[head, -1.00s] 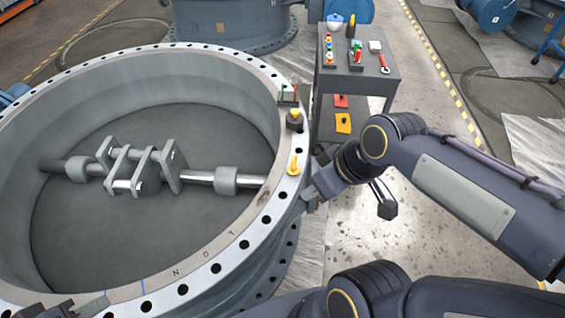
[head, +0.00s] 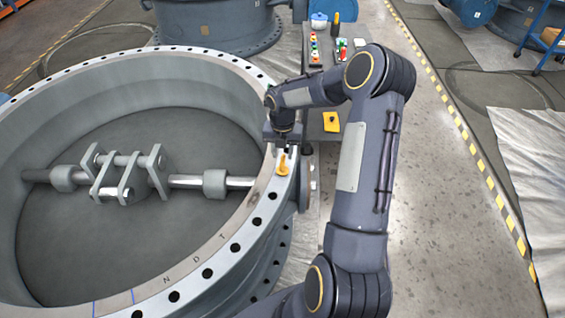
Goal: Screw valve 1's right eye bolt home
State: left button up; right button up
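Valve 1 (head: 236,246) is a large grey ring body with a drilled flange, lying flat on the left. A yellow eye bolt (head: 283,163) stands on the right side of its flange. How deep it is screwed in I cannot tell. My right gripper (head: 283,139) points down over the flange just beyond the eye bolt, close to it in the picture. Whether they touch I cannot tell. Its fingertips are hidden or too small to read. My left gripper is out of view.
A grey shaft with linkage plates (head: 130,175) crosses the ring. Behind my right arm stands a cart (head: 343,70) with small coloured parts and a yellow item (head: 331,121) on its lower shelf. Another blue-grey valve (head: 215,25) stands behind.

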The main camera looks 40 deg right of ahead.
aim_at(283, 157)
jog(key=shift+f, duration=2.8)
grip_shut()
